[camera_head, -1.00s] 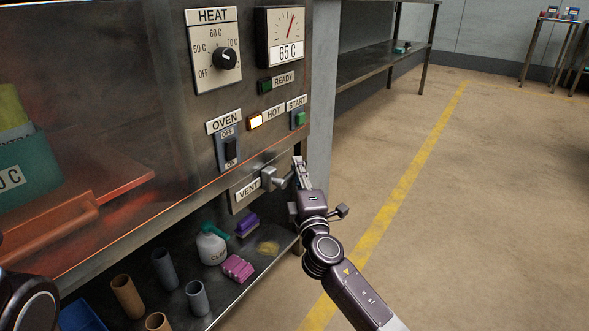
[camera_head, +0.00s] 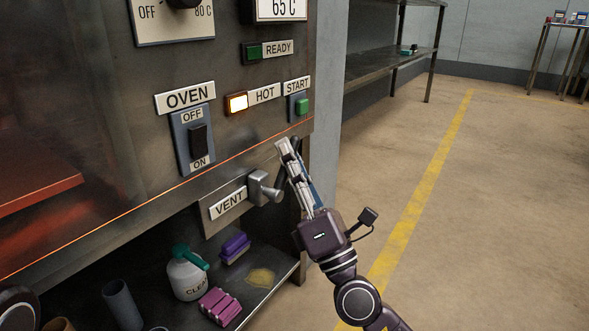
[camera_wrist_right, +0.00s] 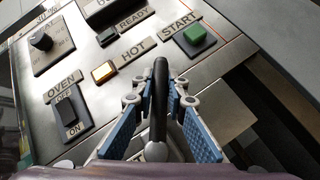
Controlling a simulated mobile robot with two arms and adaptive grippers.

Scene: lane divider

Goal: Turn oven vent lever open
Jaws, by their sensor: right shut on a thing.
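The vent lever is on the lower right of the oven front, beside the VENT label (camera_head: 229,204). Its metal pivot (camera_head: 262,188) sticks out from the panel in the head view. Its black handle (camera_wrist_right: 160,100) stands upright between the blue finger pads in the right wrist view. My right gripper (camera_head: 288,150) is at the panel's right edge, its fingers closed around the handle. In the head view the fingers hide most of the handle. My left gripper is out of view.
Above are the OVEN switch (camera_head: 199,140), lit HOT lamp (camera_head: 237,104) and green START button (camera_head: 302,106). A spray bottle (camera_head: 187,275), a purple brush (camera_head: 234,249) and a pink sponge (camera_head: 220,306) sit on the shelf below. Open floor lies to the right.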

